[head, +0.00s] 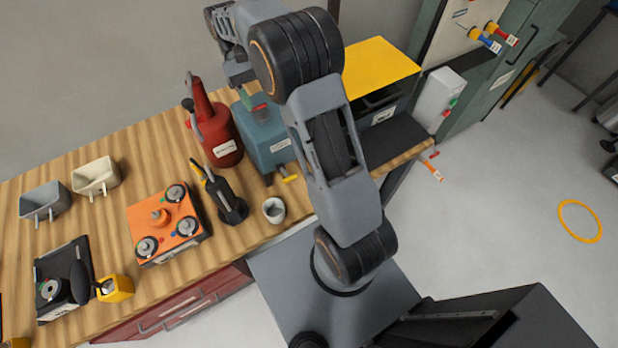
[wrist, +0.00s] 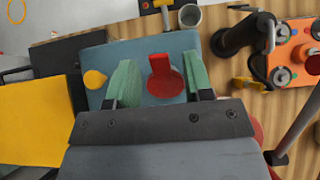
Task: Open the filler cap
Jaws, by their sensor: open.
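The blue-grey box (head: 266,142) stands on the wooden bench, with a white label on its front. In the wrist view a red cap (wrist: 163,76), which looks like the filler cap, shows against the top of this box (wrist: 150,50). My gripper (wrist: 160,82) is open. Its two green fingers stand on either side of the red cap, with a visible gap on each side. I cannot tell how far above the box the fingertips are. In the head view my gripper (head: 252,97) is over the box, and my arm partly hides it.
A red can (head: 220,140) stands close left of the box. A yellow-topped unit (head: 378,65) is to its right. A black upright tool (head: 228,203) and a white cup (head: 273,209) stand in front. A yellow knob (wrist: 95,79) lies beside the left finger in the wrist view.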

